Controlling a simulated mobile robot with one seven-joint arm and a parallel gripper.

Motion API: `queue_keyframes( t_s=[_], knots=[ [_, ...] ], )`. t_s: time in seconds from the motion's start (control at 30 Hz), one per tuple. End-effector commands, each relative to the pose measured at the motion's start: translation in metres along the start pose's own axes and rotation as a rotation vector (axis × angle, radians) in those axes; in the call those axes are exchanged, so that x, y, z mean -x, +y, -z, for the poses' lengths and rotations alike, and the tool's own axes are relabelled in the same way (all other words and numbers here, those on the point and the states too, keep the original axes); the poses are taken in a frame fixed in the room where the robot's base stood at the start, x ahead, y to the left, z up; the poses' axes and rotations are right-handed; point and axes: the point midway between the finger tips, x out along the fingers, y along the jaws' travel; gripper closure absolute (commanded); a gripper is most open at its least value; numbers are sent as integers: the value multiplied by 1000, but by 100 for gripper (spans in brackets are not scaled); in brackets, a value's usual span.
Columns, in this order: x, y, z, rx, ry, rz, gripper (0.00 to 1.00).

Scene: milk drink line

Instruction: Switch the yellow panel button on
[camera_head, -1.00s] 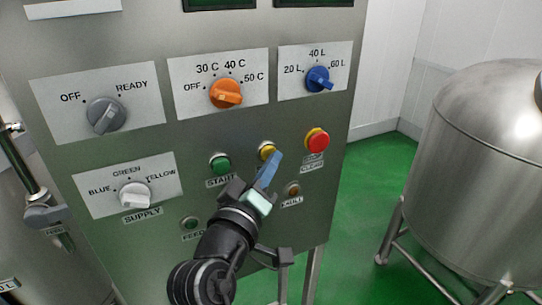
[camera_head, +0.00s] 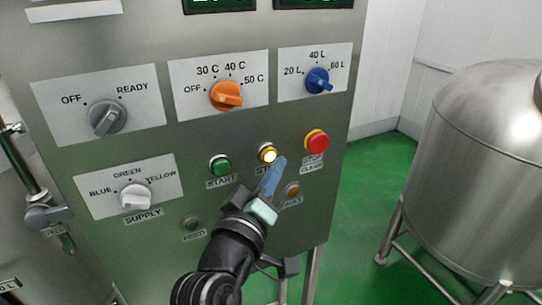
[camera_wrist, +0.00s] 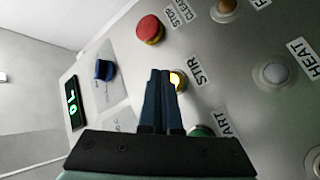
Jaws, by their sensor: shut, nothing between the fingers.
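The yellow panel button (camera_head: 268,154) sits on the metal control panel between the green START button and the red button. Its centre glows bright white-yellow, so it is lit. It also shows lit in the wrist view (camera_wrist: 177,80), partly hidden behind my fingers. My gripper (camera_head: 279,163) is shut and empty, with its blue fingertips just below and to the right of the yellow button. In the wrist view my fingers (camera_wrist: 160,76) are together beside the button; whether they touch it I cannot tell. The label under the button is partly covered by the fingers.
The green START button (camera_head: 220,166) is left of the yellow one and the red STOP CLEAR button (camera_head: 316,141) is right. The amber FAULT lamp (camera_head: 292,190) is just below my fingers. Knobs sit above and left. A steel tank (camera_head: 480,180) stands at right over open green floor.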

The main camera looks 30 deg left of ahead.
Motion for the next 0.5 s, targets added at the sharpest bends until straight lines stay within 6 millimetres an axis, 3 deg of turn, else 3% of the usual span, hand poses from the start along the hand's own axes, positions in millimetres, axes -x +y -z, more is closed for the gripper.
queue_keyframes(
  t_s=[0.5],
  knots=[
    [30, 22, -21, 0, -2, 0, 100]
  ],
)
